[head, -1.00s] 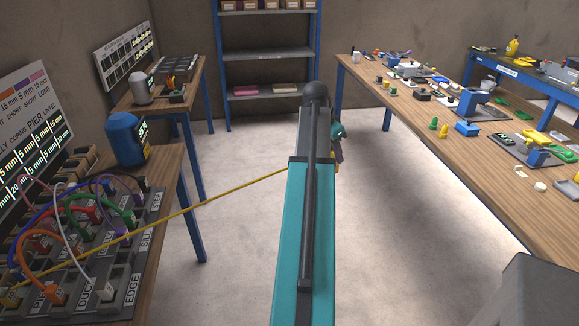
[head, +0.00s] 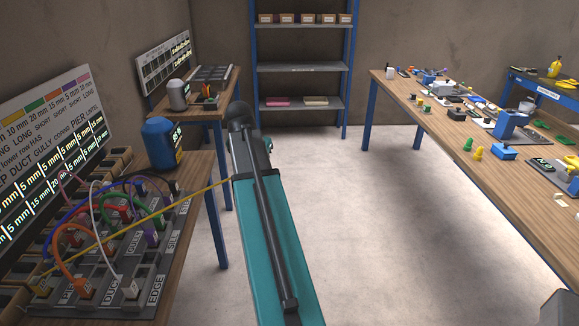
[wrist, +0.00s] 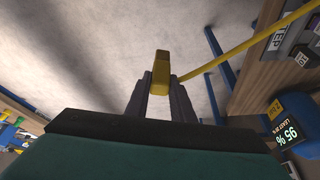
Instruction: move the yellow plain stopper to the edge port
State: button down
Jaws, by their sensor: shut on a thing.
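My gripper (wrist: 159,89) is shut on the yellow plain stopper (wrist: 161,65) in the wrist view, held in the air above the pale floor. A yellow cord (wrist: 245,46) runs from the stopper toward the bench; in the head view the taut cord (head: 150,217) crosses to the left end of the grey port panel. My arm hides the gripper and stopper in the head view. The port labelled EDGE (head: 154,291) is at the panel's near right corner, apart from my gripper.
Orange, white, green, blue and purple cords (head: 60,240) loop over the panel. A blue canister (head: 160,143) stands behind it on the left bench. Open floor (head: 345,220) lies between the left bench and the cluttered right table (head: 480,165).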

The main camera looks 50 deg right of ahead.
jog(key=w+a+n+t+y, duration=0.1)
jog(key=w+a+n, duration=0.3)
jog(key=a, duration=1)
jog(key=w+a+r+n+y, duration=0.1)
jog(key=w+a+n, duration=0.3)
jog(key=a, duration=1.1)
jog(key=w+a+n+t+y, duration=0.1)
jog(key=w+a+n, duration=0.3)
jog(key=a, duration=1.1)
jog(key=shift+w+r+n+t+y, duration=0.2)
jog(key=shift+w+n+t+y, duration=0.1)
jog(key=shift+n+y, duration=0.3)
jog(key=shift+a, duration=0.1)
